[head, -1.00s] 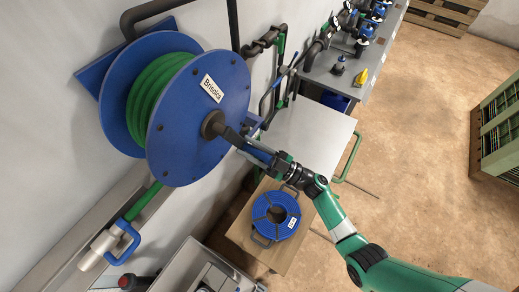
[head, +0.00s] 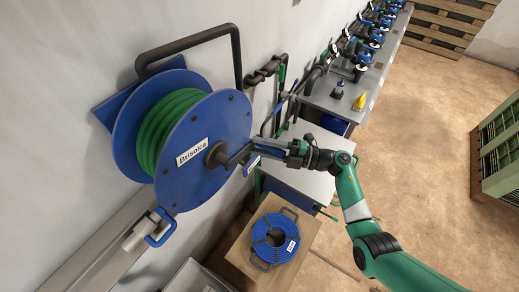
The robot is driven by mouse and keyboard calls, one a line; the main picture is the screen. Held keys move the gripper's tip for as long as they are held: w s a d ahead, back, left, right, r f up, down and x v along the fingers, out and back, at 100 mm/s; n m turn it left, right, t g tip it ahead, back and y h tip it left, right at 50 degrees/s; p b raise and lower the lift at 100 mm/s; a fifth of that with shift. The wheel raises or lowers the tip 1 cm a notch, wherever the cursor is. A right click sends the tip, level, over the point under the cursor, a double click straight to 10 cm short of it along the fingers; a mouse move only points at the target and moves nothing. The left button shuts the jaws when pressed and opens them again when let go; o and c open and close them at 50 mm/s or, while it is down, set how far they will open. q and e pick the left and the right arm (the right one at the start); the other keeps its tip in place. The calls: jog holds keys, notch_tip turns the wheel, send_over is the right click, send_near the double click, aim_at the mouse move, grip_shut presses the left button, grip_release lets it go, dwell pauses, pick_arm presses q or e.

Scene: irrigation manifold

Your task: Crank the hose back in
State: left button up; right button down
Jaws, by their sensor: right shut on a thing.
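The hose reel is a blue drum (head: 215,120) on the wall at the left of the head view, with green hose (head: 165,128) wound on it. Its label reads "Brisolca" and sits left of the black hub. A dark crank arm (head: 238,157) reaches right from the hub. My right gripper (head: 257,147) is shut on the crank's outer end; the grip itself is partly hidden by the fingers. The hose end piece, pale with a blue handle (head: 160,238), is close below the reel. My left gripper is not in view.
A grey bench (head: 345,100) with several fittings and a yellow piece (head: 361,100) runs along the wall. A green crate (head: 500,150) stands at the far right. The floor between is open.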

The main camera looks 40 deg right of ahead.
jog(key=shift+d+r+n+p, duration=0.15)
jog(key=shift+r+n+p, duration=0.5)
jog(key=shift+r, duration=0.25)
jog(key=shift+r+p, duration=0.5)
jog(key=shift+r, duration=0.15)
jog(key=c, duration=0.6)
grip_release()
jog(key=shift+f, duration=0.1)
jog(key=shift+s+d, duration=0.15)
jog(key=v, duration=0.7)
jog(key=b+v, duration=0.1)
jog(key=v, duration=0.3)
jog(key=shift+s+r, duration=0.1)
jog(key=shift+r, duration=0.2)
